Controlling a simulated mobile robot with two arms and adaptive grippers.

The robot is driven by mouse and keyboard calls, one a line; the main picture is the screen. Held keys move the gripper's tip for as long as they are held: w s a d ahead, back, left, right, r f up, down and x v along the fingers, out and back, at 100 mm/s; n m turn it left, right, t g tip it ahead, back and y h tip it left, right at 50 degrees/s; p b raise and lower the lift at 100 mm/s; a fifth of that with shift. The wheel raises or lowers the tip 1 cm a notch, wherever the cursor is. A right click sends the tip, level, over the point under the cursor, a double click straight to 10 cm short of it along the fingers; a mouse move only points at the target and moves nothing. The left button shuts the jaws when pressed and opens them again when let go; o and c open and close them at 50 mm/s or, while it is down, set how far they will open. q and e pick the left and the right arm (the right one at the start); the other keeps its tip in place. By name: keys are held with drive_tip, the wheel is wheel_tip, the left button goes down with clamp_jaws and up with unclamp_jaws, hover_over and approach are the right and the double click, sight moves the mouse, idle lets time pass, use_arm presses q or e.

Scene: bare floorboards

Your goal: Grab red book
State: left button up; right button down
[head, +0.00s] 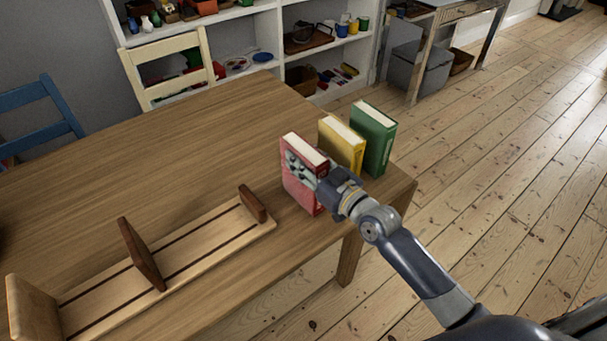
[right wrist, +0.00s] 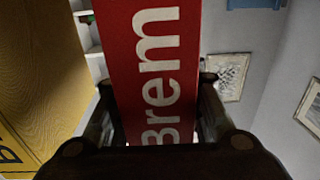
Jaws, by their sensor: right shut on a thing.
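The red book (head: 299,194) stands upright near the table's right end in the head view. My right gripper (head: 311,168) is shut on the red book, with its fingers across the book's upper half. In the right wrist view the red spine (right wrist: 152,70) with white letters fills the middle, between the two fingers of my right gripper (right wrist: 160,115). Whether the book's bottom touches the table is hard to tell. My left gripper is not in view.
A yellow book (head: 342,146) and a green book (head: 374,138) stand close behind the red one. A wooden book rack (head: 200,244) with upright dividers lies on the table (head: 215,130) at the front left. Chairs and a white shelf (head: 245,12) stand beyond the table.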

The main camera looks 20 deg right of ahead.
drive_tip(key=shift+r, duration=0.15)
drive_tip(key=shift+r, duration=0.1)
